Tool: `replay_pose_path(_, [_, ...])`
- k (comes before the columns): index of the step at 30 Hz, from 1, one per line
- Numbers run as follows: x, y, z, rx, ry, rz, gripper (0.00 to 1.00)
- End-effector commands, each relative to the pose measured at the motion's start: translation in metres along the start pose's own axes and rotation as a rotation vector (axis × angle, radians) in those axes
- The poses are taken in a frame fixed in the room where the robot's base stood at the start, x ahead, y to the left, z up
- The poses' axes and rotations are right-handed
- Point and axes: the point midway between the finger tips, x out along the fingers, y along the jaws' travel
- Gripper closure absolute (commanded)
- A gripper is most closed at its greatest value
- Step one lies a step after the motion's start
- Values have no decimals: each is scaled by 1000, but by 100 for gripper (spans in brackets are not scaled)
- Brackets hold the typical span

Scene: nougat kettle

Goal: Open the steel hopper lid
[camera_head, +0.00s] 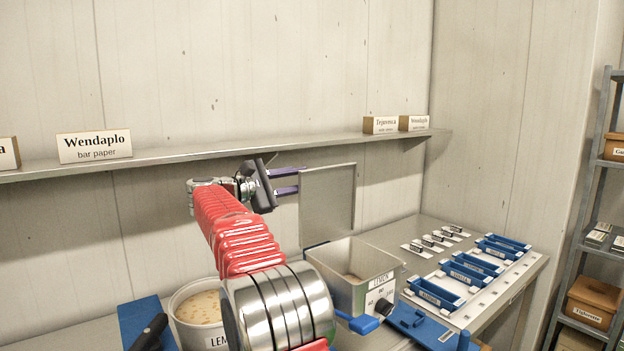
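The steel hopper (345,292) is a square open-topped bin with a lemon label, standing on the bench right of my arm. Its flat grey lid (328,200) stands raised, close to upright, above the hopper's back edge. The hopper's mouth is uncovered and some pale contents show inside. My gripper (300,180) is at the lid's upper left edge, its two dark purple fingers pointing right and spread apart. Nothing shows between them. I cannot tell whether a fingertip touches the lid. My red arm hides part of the hopper's left side.
A white tub (197,305) of pale contents and a blue board (143,318) with a black-handled tool stand left of my arm. Blue trays (437,293) lie on the bench at right. A wall shelf (250,149) with name cards runs behind my gripper. A rack stands far right.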

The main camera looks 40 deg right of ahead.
Motion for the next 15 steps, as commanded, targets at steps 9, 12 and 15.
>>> replay_pose_path(9, [-54, 0, -1, 1, 2, 2, 72])
replay_pose_path(12, [-63, 0, -1, 0, 1, 2, 72])
replay_pose_path(15, [-68, 0, -1, 0, 1, 2, 72])
